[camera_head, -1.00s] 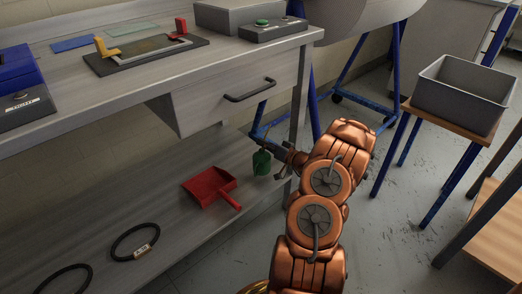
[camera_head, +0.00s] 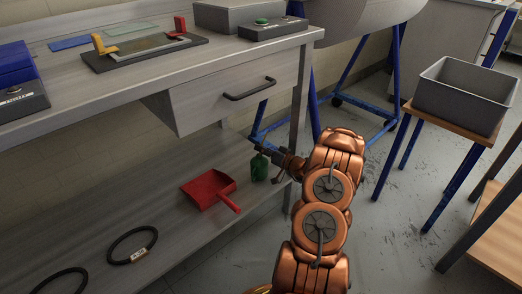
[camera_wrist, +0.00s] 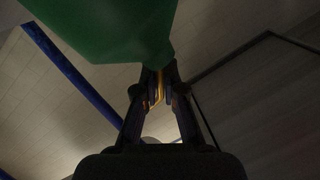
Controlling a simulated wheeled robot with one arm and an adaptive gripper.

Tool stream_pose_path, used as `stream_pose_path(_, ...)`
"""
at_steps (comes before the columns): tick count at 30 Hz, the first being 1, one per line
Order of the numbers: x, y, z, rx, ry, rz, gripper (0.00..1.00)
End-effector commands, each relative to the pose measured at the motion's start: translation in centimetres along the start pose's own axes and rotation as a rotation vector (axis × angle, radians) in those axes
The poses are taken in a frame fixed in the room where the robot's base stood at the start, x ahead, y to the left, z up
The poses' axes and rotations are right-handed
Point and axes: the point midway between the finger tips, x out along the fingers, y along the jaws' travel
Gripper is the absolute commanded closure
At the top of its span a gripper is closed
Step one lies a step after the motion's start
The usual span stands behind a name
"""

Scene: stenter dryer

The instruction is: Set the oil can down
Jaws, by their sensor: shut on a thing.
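The green oil can (camera_head: 259,168) is upright at the right end of the lower shelf (camera_head: 170,245). I cannot tell whether its base touches the shelf. My gripper (camera_head: 264,149) is at the top of the can, reaching in from the right, and is shut on it. In the wrist view the can's green body (camera_wrist: 110,28) fills the upper left, with my gripper's fingers (camera_wrist: 160,88) closed near its lower edge. The can's handle or spout is too small to make out.
A red dustpan (camera_head: 208,189) lies on the shelf just left of the can. Black belt rings (camera_head: 132,245) lie further left. The drawer (camera_head: 235,95) and worktop are above. A grey bin (camera_head: 465,92) stands on a stool at the right.

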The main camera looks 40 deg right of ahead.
Motion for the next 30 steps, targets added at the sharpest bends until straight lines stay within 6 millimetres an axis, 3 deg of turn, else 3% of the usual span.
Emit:
stream_pose_path(5, 0.0, 0.2, 0.4, 0.0, 0.001, -0.001, 1.0)
stream_pose_path(6, 0.0, 0.2, 0.3, 0.0, 0.0, 0.0, 0.89)
stream_pose_path(13, 0.0, 0.2, 0.3, 0.0, 0.0, 0.0, 0.67)
stream_pose_path(26, 0.0, -0.1, -0.1, 0.0, -0.001, 0.0, 0.67)
stream_pose_path(30, -1.2, 0.0, -0.2, 0.001, 0.002, 0.003, 0.67)
